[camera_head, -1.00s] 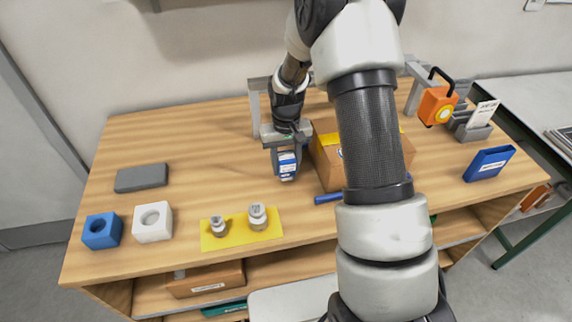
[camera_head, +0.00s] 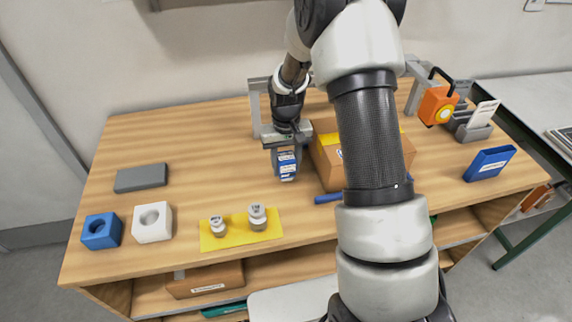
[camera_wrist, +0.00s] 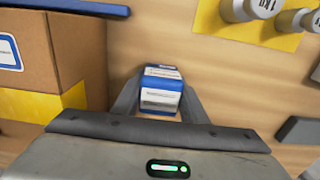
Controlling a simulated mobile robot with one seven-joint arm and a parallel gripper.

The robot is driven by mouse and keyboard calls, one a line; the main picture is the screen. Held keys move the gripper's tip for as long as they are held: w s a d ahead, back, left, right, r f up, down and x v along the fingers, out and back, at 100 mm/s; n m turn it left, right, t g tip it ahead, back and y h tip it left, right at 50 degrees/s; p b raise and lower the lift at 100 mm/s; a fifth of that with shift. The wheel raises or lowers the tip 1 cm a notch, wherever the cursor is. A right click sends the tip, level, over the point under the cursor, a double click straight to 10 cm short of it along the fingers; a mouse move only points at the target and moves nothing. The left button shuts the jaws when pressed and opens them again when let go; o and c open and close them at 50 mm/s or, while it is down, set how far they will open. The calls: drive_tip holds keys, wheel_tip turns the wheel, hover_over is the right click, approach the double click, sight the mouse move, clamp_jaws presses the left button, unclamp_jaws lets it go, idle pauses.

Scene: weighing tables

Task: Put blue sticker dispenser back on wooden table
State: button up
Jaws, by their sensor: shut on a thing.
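The blue sticker dispenser (camera_head: 286,165), blue with white labels, is between the fingers of my gripper (camera_head: 285,150), left of the cardboard box. In the wrist view the dispenser (camera_wrist: 161,92) sits between both fingers of my gripper (camera_wrist: 160,100), which is shut on it. The dispenser is upright and low over the wooden table (camera_head: 220,130). I cannot tell whether its base touches the wood.
A cardboard box (camera_head: 330,165) with yellow tape stands close right of the dispenser. A blue marker-like bar (camera_head: 328,198) lies in front of it. A grey block (camera_head: 141,177) lies left. Wood between is clear.

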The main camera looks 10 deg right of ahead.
drive_tip(key=shift+f+b, duration=0.9)
drive_tip(key=shift+f, duration=0.4)
drive_tip(key=o, duration=1)
drive_tip(key=shift+r, duration=0.1)
wheel_tip(320, 180, up, 17)
drive_tip(key=s+r+t+p, duration=0.2)
drive_tip(key=s+r, duration=0.8)
drive_tip(key=r, duration=0.3)
drive_tip(key=s+r+t, duration=0.1)
drive_tip(key=s, duration=0.4)
drive_tip(key=s+r+t+p, duration=0.1)
drive_tip(key=s, duration=0.4)
drive_tip(key=s+r+t, duration=0.1)
drive_tip(key=s, duration=0.4)
drive_tip(key=shift+r+t+p, duration=0.3)
